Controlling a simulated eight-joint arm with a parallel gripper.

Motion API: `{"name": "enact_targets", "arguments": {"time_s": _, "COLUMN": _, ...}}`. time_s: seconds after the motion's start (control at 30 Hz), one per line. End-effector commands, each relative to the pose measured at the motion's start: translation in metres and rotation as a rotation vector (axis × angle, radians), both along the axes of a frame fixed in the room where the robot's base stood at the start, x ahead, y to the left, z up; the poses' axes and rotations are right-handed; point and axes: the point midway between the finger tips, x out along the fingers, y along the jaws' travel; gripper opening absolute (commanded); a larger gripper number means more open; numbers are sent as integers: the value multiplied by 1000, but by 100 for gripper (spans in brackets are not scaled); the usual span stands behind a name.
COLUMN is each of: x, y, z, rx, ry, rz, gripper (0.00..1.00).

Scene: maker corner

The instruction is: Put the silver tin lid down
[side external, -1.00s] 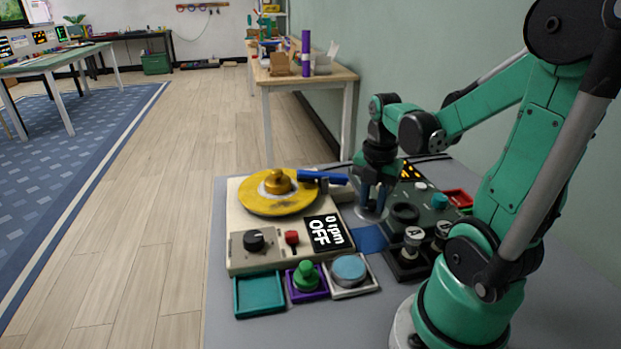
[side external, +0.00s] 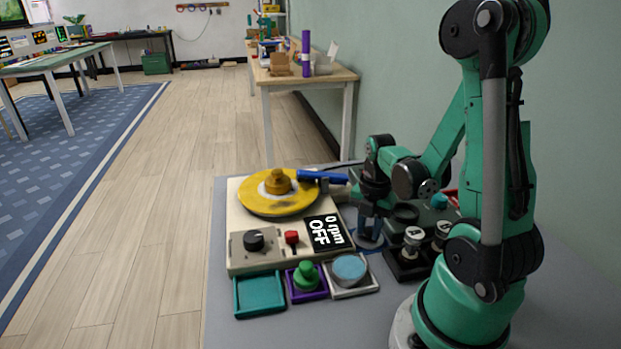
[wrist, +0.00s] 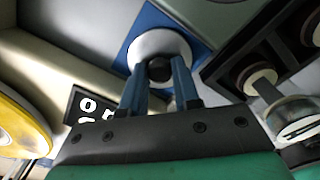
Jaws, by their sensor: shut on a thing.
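The silver tin lid (wrist: 152,42) is a pale disc with a black knob. My gripper (wrist: 158,78) is shut on the knob, with a blue finger on either side. In the side external view my gripper (side external: 369,232) points down, and the lid (side external: 366,244) shows at its fingertips. The lid is over the blue square (wrist: 130,22), whose edges show around it in the wrist view. I cannot tell whether the lid touches the square or hangs just above it.
Right is a dark rack (side external: 402,262) with knobbed pieces. In front are a teal tray (side external: 259,295), a purple tray (side external: 307,296) and a round blue-topped piece (side external: 349,269).

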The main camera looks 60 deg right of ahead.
Motion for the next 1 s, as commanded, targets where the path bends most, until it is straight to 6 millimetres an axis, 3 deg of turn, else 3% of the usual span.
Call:
{"name": "enact_targets", "arguments": {"time_s": 0.17, "x": 0, "y": 0, "z": -3, "rx": 0, "ry": 0, "rz": 0, "gripper": 0}}
{"name": "enact_targets", "arguments": {"time_s": 0.2, "x": 0, "y": 0, "z": -3, "rx": 0, "ry": 0, "rz": 0, "gripper": 32}}
{"name": "enact_targets", "arguments": {"time_s": 0.3, "x": 0, "y": 0, "z": -3, "rx": 0, "ry": 0, "rz": 0, "gripper": 58}}
{"name": "enact_targets", "arguments": {"time_s": 0.73, "x": 0, "y": 0, "z": 2, "rx": 0, "ry": 0, "rz": 0, "gripper": 58}}
{"name": "enact_targets", "arguments": {"time_s": 1.0, "x": 0, "y": 0, "z": 30, "rx": 0, "ry": 0, "rz": 0, "gripper": 58}}
